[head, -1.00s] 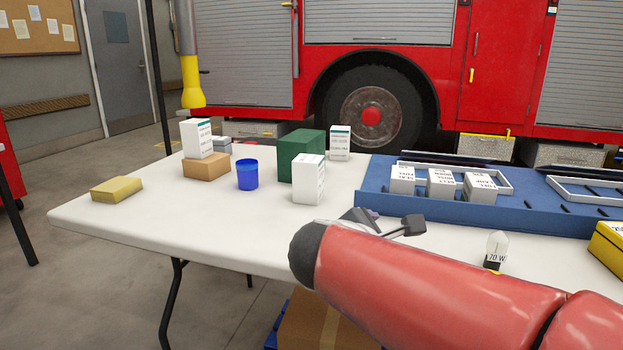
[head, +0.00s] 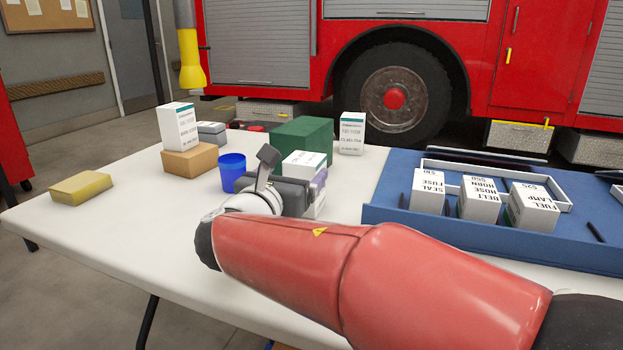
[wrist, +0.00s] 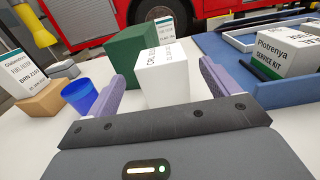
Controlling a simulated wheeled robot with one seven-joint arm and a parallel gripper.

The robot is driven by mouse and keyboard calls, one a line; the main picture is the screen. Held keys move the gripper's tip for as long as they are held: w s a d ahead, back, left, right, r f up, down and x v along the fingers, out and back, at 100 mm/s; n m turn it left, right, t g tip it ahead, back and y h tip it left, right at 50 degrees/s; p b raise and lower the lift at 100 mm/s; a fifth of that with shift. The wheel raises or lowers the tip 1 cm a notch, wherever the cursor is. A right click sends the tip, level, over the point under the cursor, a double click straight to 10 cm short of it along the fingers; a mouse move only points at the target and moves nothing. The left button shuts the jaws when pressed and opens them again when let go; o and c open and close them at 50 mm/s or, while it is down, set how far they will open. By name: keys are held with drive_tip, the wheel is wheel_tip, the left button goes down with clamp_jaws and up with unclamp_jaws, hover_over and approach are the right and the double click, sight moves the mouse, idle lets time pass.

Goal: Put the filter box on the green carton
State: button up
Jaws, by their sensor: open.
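The green carton (head: 305,134) stands on the white table and also shows in the wrist view (wrist: 124,50); its top is bare. A white labelled box (head: 305,162) stands in front of it, partly hidden by my gripper. My gripper (head: 290,185) is open, and in the wrist view its purple fingers flank this white box (wrist: 166,78); contact is not clear. Another white box (head: 352,133) stands right of the carton. A third white box (head: 180,127) stands on a brown carton (head: 189,160).
A blue cup (head: 232,172) stands close left of my gripper. A yellow block (head: 80,187) lies at the table's left. A blue tray (head: 385,205) with several white boxes fills the right side. The front left of the table is clear.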

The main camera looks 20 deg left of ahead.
sight(308, 155)
drive_tip(key=w, duration=0.8)
drive_tip(key=shift+d+r+p, duration=0.15)
drive_tip(key=shift+d+p, duration=0.2)
drive_tip(key=shift+p, duration=0.05)
clamp_jaws()
